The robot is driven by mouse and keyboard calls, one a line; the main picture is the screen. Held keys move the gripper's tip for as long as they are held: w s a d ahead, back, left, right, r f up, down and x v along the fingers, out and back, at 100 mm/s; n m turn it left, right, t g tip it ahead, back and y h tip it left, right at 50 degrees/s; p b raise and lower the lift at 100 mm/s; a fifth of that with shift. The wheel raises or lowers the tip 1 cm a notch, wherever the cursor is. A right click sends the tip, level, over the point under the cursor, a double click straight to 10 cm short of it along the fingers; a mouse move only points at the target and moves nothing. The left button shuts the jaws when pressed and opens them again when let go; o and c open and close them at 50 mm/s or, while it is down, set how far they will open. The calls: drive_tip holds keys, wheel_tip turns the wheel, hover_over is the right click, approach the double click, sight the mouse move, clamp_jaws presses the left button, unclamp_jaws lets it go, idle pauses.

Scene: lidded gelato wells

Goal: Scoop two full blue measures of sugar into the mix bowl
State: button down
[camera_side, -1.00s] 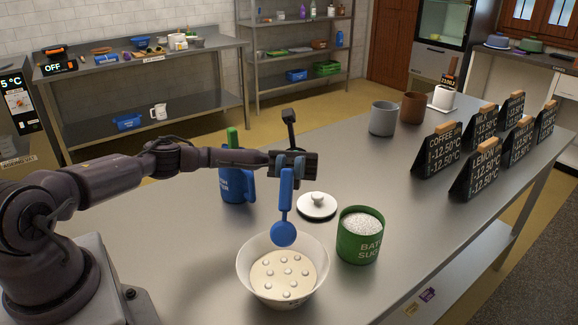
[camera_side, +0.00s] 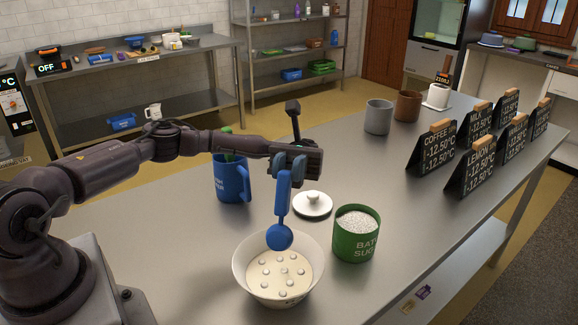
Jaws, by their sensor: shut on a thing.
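My gripper (camera_side: 289,166) is shut on the handle of a blue measure (camera_side: 282,198), a long-handled scoop hanging down with its round cup above the mix bowl. The cup's inside is not clearly visible. The white mix bowl (camera_side: 243,283) stands below and holds a cream-coloured content with several small white lumps on its surface. To its right a green sugar tub (camera_side: 357,247) stands open, with white grainy sugar (camera_side: 357,221) near its rim. A white round lid (camera_side: 313,205) with a knob lies on the counter behind the tub.
A blue jug (camera_side: 231,183) with a green-handled tool in it stands behind the bowl, close to my arm. A grey mug (camera_side: 378,117) and brown mug (camera_side: 407,106) stand farther back. Several black price signs (camera_side: 434,150) line the right side. The counter right of the tub is clear.

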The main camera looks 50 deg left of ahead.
drive_tip(key=shift+s+a+r+n+t, duration=0.3)
drive_tip(key=shift+s+t, duration=0.1)
drive_tip(key=shift+t, duration=0.3)
drive_tip(key=shift+f+n+t+h, duration=0.1)
drive_tip(key=shift+n+t+h, duration=0.2)
drive_tip(key=shift+t, duration=0.3)
drive_tip(key=shift+s+d+r+t+y, duration=0.25)
drive_tip(key=shift+s+d+t+y, duration=0.35)
drive_tip(key=shift+s+t, duration=0.1)
drive_tip(key=s+d+t+y, duration=0.6)
drive_tip(key=s+d, duration=0.1)
drive_tip(key=s+d+f+t+y, duration=0.4)
drive_tip(key=f+t+y, duration=0.3)
drive_tip(key=f, duration=0.3)
drive_tip(key=shift+d+t+y, duration=0.3)
drive_tip(key=shift+d+y, duration=0.1)
drive_tip(key=shift+y, duration=0.2)
drive_tip(key=shift+s, duration=0.1)
